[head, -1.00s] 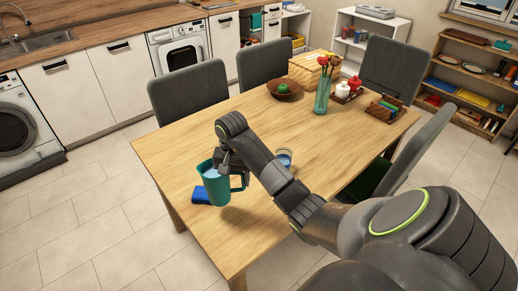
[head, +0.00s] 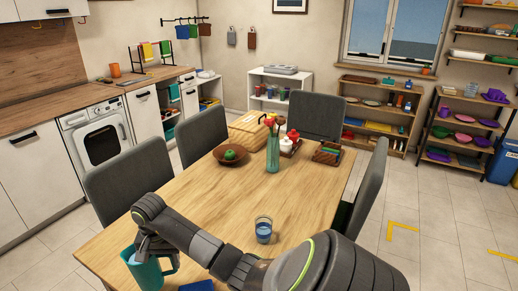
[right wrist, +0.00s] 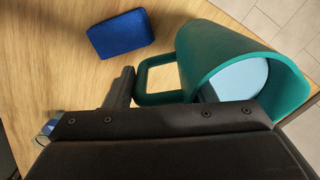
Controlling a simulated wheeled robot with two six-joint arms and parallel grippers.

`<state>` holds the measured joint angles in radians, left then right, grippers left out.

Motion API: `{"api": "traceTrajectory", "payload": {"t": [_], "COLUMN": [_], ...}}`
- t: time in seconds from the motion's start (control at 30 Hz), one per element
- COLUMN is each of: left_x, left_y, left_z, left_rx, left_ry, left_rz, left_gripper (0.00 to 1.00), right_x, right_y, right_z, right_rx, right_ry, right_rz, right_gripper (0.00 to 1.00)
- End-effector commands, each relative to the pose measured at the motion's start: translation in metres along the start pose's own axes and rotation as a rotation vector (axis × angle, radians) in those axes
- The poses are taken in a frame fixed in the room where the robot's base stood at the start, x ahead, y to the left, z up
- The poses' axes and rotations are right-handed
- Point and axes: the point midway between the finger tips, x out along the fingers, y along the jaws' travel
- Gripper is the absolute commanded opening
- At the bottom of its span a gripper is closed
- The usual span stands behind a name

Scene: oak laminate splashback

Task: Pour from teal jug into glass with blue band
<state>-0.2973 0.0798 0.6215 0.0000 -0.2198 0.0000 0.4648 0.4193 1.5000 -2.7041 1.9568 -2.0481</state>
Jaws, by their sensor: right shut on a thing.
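The teal jug (head: 146,273) is at the lower left in the head view, near the table's left edge. It looks upright and holds pale blue liquid (right wrist: 238,78). My right gripper (head: 152,247) is shut on the jug's handle, which shows in the right wrist view (right wrist: 142,84). The glass with the blue band (head: 264,229) stands upright on the table, right of the jug, beyond my right forearm. Part of it shows at the lower left of the right wrist view (right wrist: 48,126). Whether the jug touches the table is unclear. My left gripper is out of view.
A blue block (head: 197,286) lies on the table (head: 215,205) near the jug, also in the right wrist view (right wrist: 120,33). A bowl (head: 230,154), a vase with red flowers (head: 272,152) and a caddy (head: 327,153) stand farther back. Chairs surround the table. The tabletop around the glass is clear.

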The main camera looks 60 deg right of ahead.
Motion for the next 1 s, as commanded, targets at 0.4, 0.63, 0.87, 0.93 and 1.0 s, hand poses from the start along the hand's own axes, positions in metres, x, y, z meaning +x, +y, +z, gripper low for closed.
{"api": "traceTrajectory", "payload": {"t": [0.4, 0.63, 0.87, 0.93, 1.0], "left_x": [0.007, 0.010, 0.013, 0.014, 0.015], "left_y": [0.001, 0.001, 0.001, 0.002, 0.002], "left_z": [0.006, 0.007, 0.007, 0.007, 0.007], "left_rx": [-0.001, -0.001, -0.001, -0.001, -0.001], "left_ry": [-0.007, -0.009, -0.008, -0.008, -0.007], "left_rz": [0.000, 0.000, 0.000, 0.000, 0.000], "left_gripper": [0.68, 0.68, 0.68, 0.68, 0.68], "right_x": [0.027, 0.035, 0.039, 0.040, 0.041], "right_y": [0.065, 0.098, 0.129, 0.138, 0.147], "right_z": [-0.044, -0.065, -0.081, -0.086, -0.091], "right_rx": [0.480, 0.733, 0.968, 1.037, 1.105], "right_ry": [0.002, 0.005, 0.007, 0.009, 0.010], "right_rz": [0.000, -0.003, -0.006, -0.008, -0.009], "right_gripper": [0.01, 0.01, 0.01, 0.01, 0.01]}}
